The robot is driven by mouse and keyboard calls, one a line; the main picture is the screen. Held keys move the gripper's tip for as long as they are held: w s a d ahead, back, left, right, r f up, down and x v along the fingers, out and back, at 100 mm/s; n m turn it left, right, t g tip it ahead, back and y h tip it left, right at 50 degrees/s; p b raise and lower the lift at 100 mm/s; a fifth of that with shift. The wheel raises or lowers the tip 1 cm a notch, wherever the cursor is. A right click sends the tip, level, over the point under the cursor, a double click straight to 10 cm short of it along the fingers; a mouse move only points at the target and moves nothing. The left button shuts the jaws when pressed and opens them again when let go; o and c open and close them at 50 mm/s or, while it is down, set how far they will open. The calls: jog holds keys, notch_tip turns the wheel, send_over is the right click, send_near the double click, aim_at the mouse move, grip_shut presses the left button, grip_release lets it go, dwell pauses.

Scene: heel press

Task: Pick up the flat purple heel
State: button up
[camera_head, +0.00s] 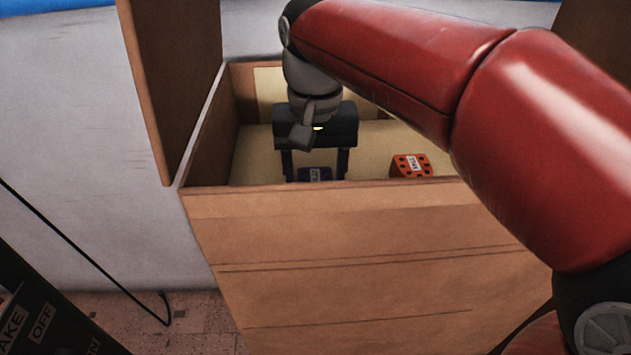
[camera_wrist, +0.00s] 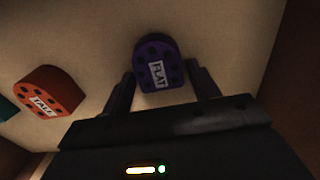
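The flat purple heel (camera_wrist: 157,62) lies on the box floor, with a white label reading FLAT. It also shows in the head view (camera_head: 314,174), partly hidden by the box's front wall. My gripper (camera_wrist: 163,84) is open and points down into the box. In the wrist view its two fingers stand on either side of the heel's near part, with small gaps visible. The heel is not gripped. In the head view my gripper (camera_head: 315,177) is above and around the heel.
An orange heel (camera_head: 410,166) labelled TALL lies to the right in the head view. A teal object (camera_wrist: 6,110) shows at the wrist view's left edge. The cardboard box (camera_head: 340,240) has tall walls close around my gripper, and a raised flap (camera_head: 170,80) stands at left.

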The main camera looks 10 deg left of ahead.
jog(key=c, duration=0.6)
jog(key=shift+r, duration=0.1)
jog(key=shift+c, duration=0.2)
